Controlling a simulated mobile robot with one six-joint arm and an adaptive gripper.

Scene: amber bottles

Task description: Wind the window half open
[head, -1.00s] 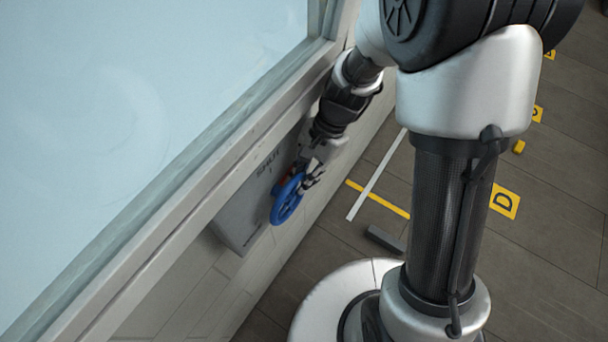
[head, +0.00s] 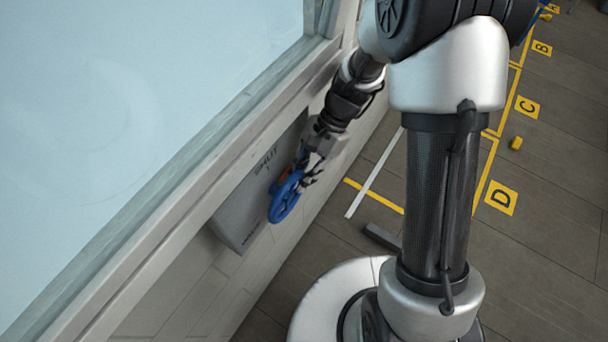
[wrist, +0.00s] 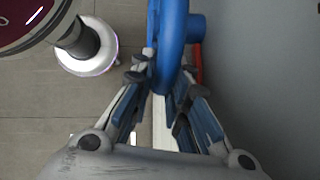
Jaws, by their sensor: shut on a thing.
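The window (head: 140,90) is a large pale blue pane in a grey frame on the left of the head view. Below its sill a grey box (head: 243,215) is fixed to the wall, with the word SHUT near its top. A blue handwheel (head: 283,203) stands out from the box, with a red-orange part beside it. My gripper (head: 307,173) is at the upper right rim of the wheel. In the wrist view the blue wheel rim (wrist: 170,45) runs between the two fingers of my gripper (wrist: 160,100), which are shut on it. The window's opening edge is not in view.
The tiled floor has yellow lines and lettered yellow markers, such as D (head: 501,198) and C (head: 526,107). A small yellow object (head: 516,143) and a dark grey block (head: 382,238) lie on the floor. Open floor lies to the right.

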